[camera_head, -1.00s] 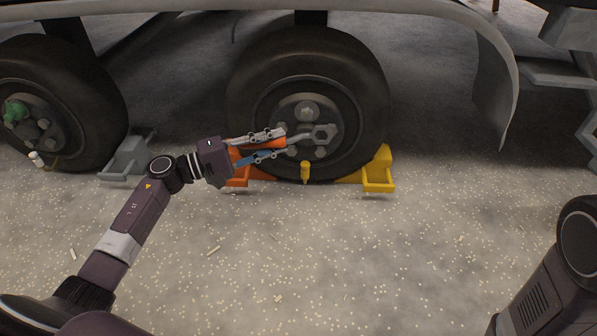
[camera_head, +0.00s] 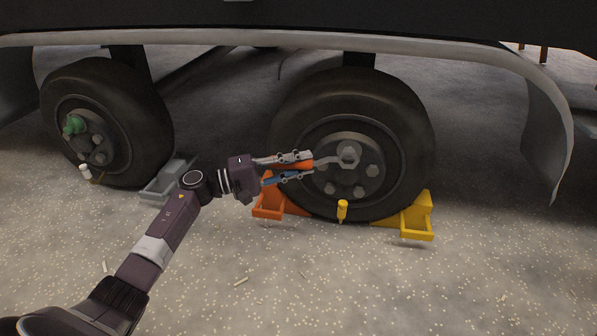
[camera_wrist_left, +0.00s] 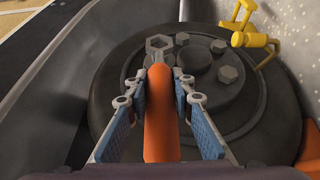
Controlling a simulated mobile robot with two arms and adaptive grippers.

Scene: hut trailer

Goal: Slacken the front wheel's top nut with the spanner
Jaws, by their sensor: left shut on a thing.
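The spanner has an orange handle (camera_wrist_left: 157,125) and a grey ring head (camera_head: 349,154). My left gripper (camera_head: 309,166) is shut on the handle, and the spanner points right across the hub of the nearer right-hand wheel (camera_head: 290,110). My right gripper is out of view.
An orange chock (camera_head: 268,207) and a yellow chock (camera_head: 418,217) flank the wheel's foot. A small yellow peg-like piece (camera_head: 342,210) stands in front. Another wheel (camera_head: 110,120) with a green piece (camera_head: 73,125) and a grey chock (camera_head: 166,182) are left. The fender (camera_head: 450,50) overhangs; the front floor is open.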

